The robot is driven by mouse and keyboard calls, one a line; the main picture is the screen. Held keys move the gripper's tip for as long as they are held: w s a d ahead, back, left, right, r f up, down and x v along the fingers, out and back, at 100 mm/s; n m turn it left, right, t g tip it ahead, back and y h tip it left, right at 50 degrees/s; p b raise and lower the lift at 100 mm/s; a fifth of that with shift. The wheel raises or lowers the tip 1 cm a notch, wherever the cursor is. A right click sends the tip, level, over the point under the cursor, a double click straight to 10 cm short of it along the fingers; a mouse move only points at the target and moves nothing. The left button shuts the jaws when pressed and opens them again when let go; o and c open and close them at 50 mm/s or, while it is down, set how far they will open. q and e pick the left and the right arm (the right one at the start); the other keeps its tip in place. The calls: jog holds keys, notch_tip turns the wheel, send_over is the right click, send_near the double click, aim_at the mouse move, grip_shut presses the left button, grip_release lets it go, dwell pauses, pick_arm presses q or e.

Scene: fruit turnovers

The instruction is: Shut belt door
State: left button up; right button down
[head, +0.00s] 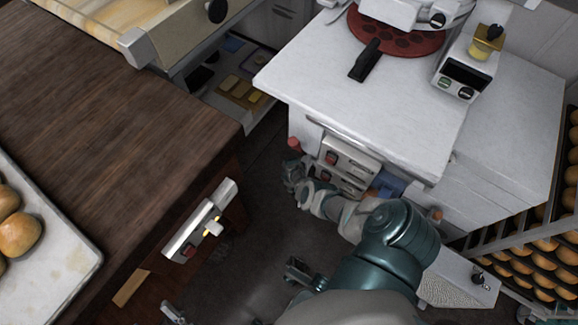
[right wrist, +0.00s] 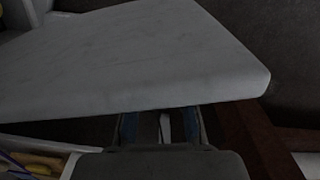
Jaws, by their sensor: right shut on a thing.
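My right arm reaches across the lower right of the head view. My right gripper (head: 297,180) is small and dark there, low at the left front of the white cabinet (head: 309,122), just below a red knob (head: 294,144). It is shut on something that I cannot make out. In the right wrist view, a pale slab with a rounded corner (right wrist: 150,60) fills the upper part, and the gripper's fingers (right wrist: 160,126) run up to its near edge, which hides the tips. I cannot tell which part is the belt door.
Switch panels (head: 345,165) are on the cabinet front, close to my right arm. A wooden table (head: 110,110) with a baking tray (head: 60,255) stands on the left. A rack of buns (head: 535,245) stands at the right. Dark floor (head: 255,225) is clear between table and cabinet.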

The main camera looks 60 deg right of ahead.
jog(key=shift+d+f, duration=0.1)
jog(key=shift+d, duration=0.05)
jog(key=c, duration=1)
grip_release()
jog(key=shift+c, duration=0.2)
notch_tip(320, 180, up, 12)
